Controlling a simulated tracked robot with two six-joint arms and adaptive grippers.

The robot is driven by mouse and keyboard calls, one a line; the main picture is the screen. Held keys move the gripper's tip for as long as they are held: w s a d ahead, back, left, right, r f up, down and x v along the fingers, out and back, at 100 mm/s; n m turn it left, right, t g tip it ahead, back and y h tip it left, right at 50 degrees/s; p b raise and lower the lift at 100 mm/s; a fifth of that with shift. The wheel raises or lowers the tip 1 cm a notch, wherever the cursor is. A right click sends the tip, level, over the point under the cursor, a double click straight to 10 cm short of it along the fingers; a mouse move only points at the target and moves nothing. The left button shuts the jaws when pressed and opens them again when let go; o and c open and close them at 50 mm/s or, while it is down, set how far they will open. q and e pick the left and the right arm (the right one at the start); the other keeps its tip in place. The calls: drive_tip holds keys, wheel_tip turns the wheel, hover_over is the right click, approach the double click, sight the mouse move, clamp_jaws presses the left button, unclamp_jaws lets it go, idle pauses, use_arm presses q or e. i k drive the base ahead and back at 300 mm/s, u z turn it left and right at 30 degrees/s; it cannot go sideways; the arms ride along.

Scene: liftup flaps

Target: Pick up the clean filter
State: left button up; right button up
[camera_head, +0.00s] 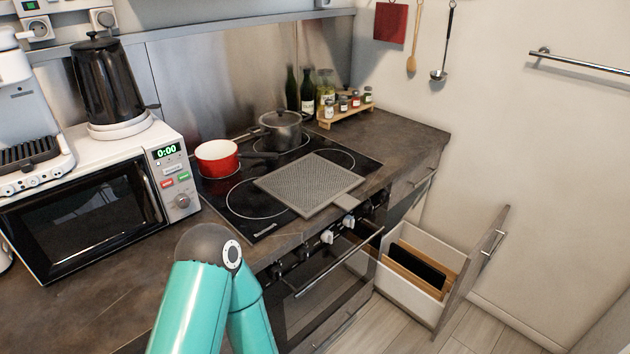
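A flat grey mesh filter (308,183) with a light metal frame lies on the black cooktop (237,228). Its short tab points toward the front edge of the counter, above the oven knobs. From this view I cannot tell how clean its mesh is. My teal arm with a dark joint shows at the bottom, left of the oven front. No gripper of mine shows in this view.
A red pan (217,158) and a grey pot (281,130) stand behind the filter. A microwave (100,200) is at left. An open drawer (415,272) juts out below right. A spice rack (345,110) with jars stands at the back.

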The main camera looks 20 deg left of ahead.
sight(306, 186)
drive_tip(key=z, duration=0.05)
drive_tip(key=i, duration=0.9)
